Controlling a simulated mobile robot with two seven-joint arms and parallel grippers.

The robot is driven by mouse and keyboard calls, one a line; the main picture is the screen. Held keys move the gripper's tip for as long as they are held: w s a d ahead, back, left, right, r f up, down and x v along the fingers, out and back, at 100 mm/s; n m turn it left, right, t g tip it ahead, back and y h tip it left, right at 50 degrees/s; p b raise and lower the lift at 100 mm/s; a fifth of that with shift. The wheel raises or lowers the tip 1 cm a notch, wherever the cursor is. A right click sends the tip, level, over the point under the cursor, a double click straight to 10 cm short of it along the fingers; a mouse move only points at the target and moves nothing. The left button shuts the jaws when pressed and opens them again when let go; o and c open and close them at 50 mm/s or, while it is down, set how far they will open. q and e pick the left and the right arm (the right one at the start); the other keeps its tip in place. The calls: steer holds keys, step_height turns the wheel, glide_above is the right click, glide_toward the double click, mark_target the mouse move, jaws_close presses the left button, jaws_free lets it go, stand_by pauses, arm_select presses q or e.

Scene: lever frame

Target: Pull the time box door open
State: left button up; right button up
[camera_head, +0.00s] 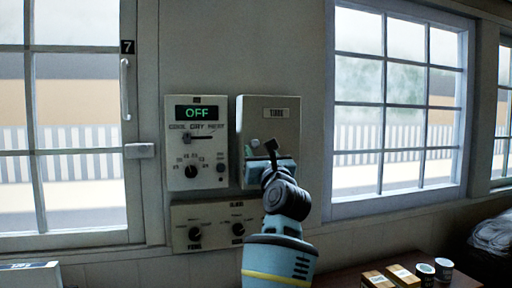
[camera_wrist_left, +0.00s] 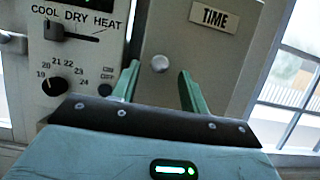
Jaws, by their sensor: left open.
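The time box is a grey-white wall box whose closed door (camera_head: 268,120) carries a TIME label, just right of the OFF display panel in the head view. In the left wrist view the door (camera_wrist_left: 205,55) fills the upper middle, with a small round pale knob (camera_wrist_left: 160,63) on it. My left gripper (camera_head: 262,149) is in front of the door's lower part and hides some of it. In the left wrist view its two green fingers (camera_wrist_left: 158,84) are open and empty. The knob appears between the fingertips, with no contact visible. My right gripper is not in view.
The heating panel (camera_head: 196,142) with its display, slider and dial is close on the left. A lower panel (camera_head: 213,226) with two knobs sits below. A window (camera_head: 395,110) is on the right. Small boxes (camera_head: 390,277) and cans (camera_head: 434,270) stand on the table at the lower right.

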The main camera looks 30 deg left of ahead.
mark_target(256, 145)
arm_select(q)
steer(key=shift+x, duration=1.6)
jaws_close()
